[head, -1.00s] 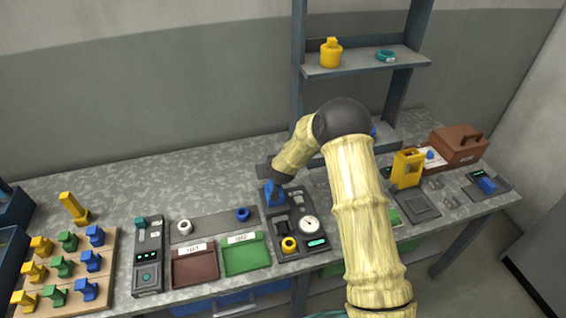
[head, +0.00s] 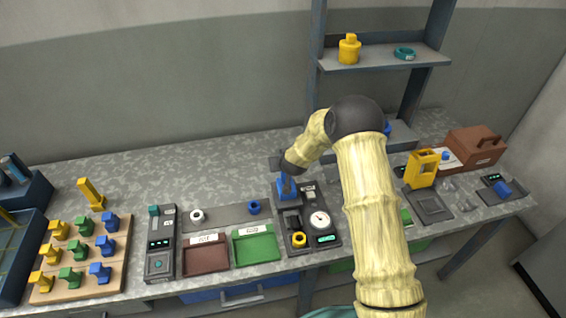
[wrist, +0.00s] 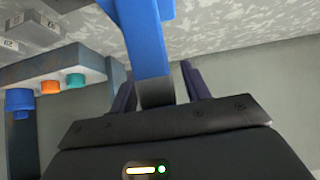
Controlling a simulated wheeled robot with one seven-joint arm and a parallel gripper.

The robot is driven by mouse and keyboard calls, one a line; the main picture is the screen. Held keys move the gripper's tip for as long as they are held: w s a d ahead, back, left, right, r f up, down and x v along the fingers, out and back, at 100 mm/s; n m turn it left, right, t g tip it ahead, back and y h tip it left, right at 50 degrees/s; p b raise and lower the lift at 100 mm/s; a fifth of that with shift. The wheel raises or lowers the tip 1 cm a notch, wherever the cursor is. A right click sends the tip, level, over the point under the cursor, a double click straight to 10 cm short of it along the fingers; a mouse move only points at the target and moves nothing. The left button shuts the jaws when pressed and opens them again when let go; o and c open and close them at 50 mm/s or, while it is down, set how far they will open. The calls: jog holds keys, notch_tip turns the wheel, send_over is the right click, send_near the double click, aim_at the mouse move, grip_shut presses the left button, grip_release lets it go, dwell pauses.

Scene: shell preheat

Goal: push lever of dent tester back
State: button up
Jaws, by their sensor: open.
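The dent tester (head: 331,240) is a dark box with a round white gauge and a lit display, near the middle of the bench in the head view. A blue part that looks like its lever (head: 289,190) stands at its back left. My gripper (head: 285,177) is right at this part, and my arm comes over from the right. In the wrist view the blue lever (wrist: 148,42) runs down between the two dark fingers of my open gripper (wrist: 158,88). Its lower end in that view meets a grey piece. I cannot tell whether a finger touches it.
A yellow ring piece (head: 299,239) sits on the tester's front. A green tray (head: 258,246) and a brown tray (head: 206,258) lie to its left. A shelf (head: 385,61) rises behind my arm.

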jog(key=shift+s, duration=0.15)
jog(key=b+v, duration=0.3)
jog(key=v, duration=1.4)
jog(key=shift+d, duration=0.1)
jog(key=s+d+m+g+h, duration=0.1)
jog(key=s+d+g, duration=0.2)
jog(key=s+d, duration=0.5)
jog(key=s+d+m+g+h, duration=0.1)
jog(key=s+d+m+g, duration=0.1)
jog(key=s+d, duration=0.6)
jog(key=s+r+g, duration=0.1)
jog(key=s, duration=0.5)
jog(key=shift+s+d, duration=0.25)
jog(key=shift+s, duration=0.15)
